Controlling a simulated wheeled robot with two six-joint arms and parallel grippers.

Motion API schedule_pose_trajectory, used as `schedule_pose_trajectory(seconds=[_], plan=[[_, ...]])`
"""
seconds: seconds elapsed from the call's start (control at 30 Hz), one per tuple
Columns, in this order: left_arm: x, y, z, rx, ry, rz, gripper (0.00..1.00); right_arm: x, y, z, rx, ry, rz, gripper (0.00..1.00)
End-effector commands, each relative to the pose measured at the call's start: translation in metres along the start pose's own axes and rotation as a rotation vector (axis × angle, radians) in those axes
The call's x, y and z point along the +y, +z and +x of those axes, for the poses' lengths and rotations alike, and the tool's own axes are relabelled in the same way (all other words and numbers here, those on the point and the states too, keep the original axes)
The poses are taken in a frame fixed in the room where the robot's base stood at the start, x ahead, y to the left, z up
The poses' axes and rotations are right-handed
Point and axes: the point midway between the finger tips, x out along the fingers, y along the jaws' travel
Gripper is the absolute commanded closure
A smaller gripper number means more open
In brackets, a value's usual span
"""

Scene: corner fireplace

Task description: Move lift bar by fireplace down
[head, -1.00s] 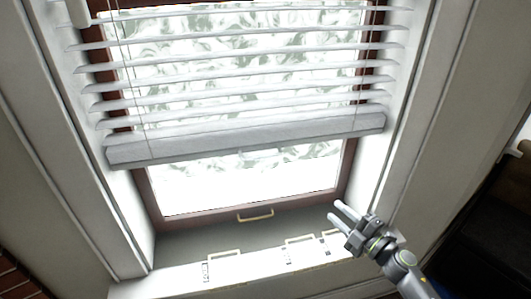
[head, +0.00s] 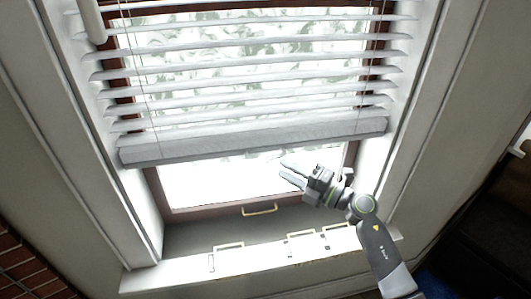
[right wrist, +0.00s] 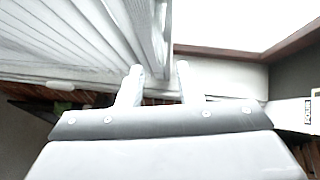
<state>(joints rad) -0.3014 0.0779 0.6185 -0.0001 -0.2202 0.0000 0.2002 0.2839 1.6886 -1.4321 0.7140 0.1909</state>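The white bottom bar of the blind (head: 255,140), likely the lift bar, hangs across the window with pane showing below it. In the right wrist view the blind's slats and bar (right wrist: 153,40) run in from the top. My right gripper (head: 287,174) is just below the bar, right of its middle, with its fingers pointing left. In the right wrist view its two fingers (right wrist: 160,80) are apart, with the bar's end ahead of them and nothing seen gripped. Whether a finger touches the bar is unclear. My left gripper is not in view.
The window frame (head: 208,211) has a brass handle (head: 259,210) at its bottom. Several small bracket-like items (head: 306,238) are on the white sill (head: 180,278). A white cylindrical piece (head: 92,20) hangs at upper left. Brick (head: 28,262) shows at lower left.

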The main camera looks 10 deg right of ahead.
Motion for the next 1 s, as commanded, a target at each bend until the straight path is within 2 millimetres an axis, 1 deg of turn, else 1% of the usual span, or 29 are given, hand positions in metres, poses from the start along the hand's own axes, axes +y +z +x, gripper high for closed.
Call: schedule_pose_trajectory(seconds=[0.03,0.1,0.2,0.33,0.5,0.77,0.87,1.0], plan=[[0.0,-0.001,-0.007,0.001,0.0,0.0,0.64,0.004,0.0,0.013,0.001,0.003,0.003,0.68],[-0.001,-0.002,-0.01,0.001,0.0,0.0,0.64,0.003,0.0,0.028,0.001,0.003,0.003,0.68],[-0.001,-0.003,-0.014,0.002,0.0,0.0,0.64,0.003,-0.001,0.045,0.002,0.002,0.002,0.68],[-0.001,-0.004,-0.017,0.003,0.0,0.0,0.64,0.001,0.0,0.062,0.0,0.0,0.001,0.68],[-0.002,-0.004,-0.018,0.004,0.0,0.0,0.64,0.0,0.0,0.071,0.0,-0.001,0.0,0.68],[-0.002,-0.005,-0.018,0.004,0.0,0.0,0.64,0.0,0.0,0.073,0.0,-0.001,-0.001,0.68],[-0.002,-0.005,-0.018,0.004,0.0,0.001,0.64,0.0,0.0,0.072,0.0,-0.001,-0.001,0.78],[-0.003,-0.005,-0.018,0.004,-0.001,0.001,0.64,0.0,0.0,0.072,0.0,-0.001,-0.001,0.96]])
